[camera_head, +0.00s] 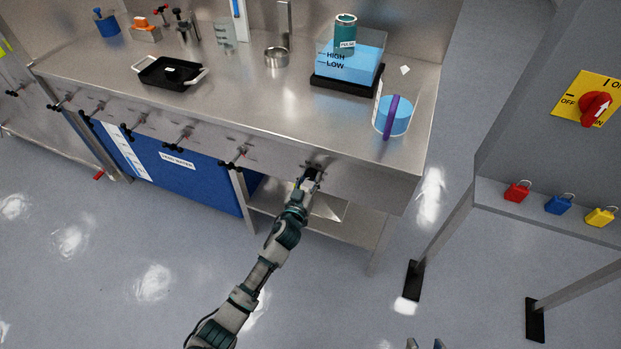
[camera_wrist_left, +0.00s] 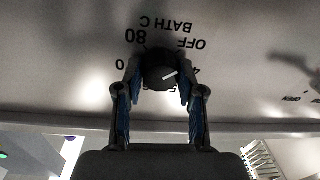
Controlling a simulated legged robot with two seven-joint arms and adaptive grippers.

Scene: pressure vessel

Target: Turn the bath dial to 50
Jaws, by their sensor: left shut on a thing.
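The bath dial (camera_wrist_left: 158,68) is a round black knob on the steel bench's front panel. Upside-down print around it in the left wrist view reads BATH C, OFF, 80 and partly hidden numbers. Its white pointer line slants to the right in that view, toward the side between OFF and a partly covered 4. My left gripper (camera_wrist_left: 160,80) is shut on the dial, one blue-padded finger on each side. In the head view the left gripper (camera_head: 311,176) reaches the front panel below the water bath (camera_head: 348,65).
The steel bench (camera_head: 230,105) carries a black tray (camera_head: 170,72), a blue-filled beaker (camera_head: 393,116) and other items. Several valve handles (camera_head: 236,158) stick out along its front. A grey cabinet with a red switch (camera_head: 595,107) stands right. Floor between is clear.

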